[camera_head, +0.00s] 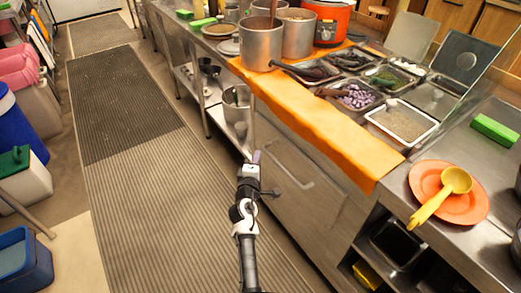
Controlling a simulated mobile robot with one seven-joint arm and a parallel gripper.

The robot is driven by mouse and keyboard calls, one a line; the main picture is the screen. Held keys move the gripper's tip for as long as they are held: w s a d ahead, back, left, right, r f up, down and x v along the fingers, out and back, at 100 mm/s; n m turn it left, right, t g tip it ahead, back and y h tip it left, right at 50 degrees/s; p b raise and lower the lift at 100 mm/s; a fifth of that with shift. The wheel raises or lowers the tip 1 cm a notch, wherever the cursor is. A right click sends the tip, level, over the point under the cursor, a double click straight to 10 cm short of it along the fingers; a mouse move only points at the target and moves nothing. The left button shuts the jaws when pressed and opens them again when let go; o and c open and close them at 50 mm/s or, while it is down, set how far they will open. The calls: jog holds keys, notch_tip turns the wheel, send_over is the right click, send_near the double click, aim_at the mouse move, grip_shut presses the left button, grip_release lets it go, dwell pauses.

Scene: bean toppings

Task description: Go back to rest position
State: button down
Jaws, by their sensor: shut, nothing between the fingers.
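My gripper (256,157) shows in the head view at the end of my arm, in the middle of the picture. It is shut and empty. It is over the floor in front of the steel counter, left of the counter's orange front strip (330,120). Nothing is held near the fingertips.
An orange plate (480,207) with a yellow ladle (440,195) sits on the right counter. Steel pots (261,48) and topping trays (402,122) line the counter. Bins and jugs (25,178) stand at left. The ribbed floor mat (150,200) is clear.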

jog(key=shift+s+a, duration=0.2)
jog(key=shift+s, duration=0.75)
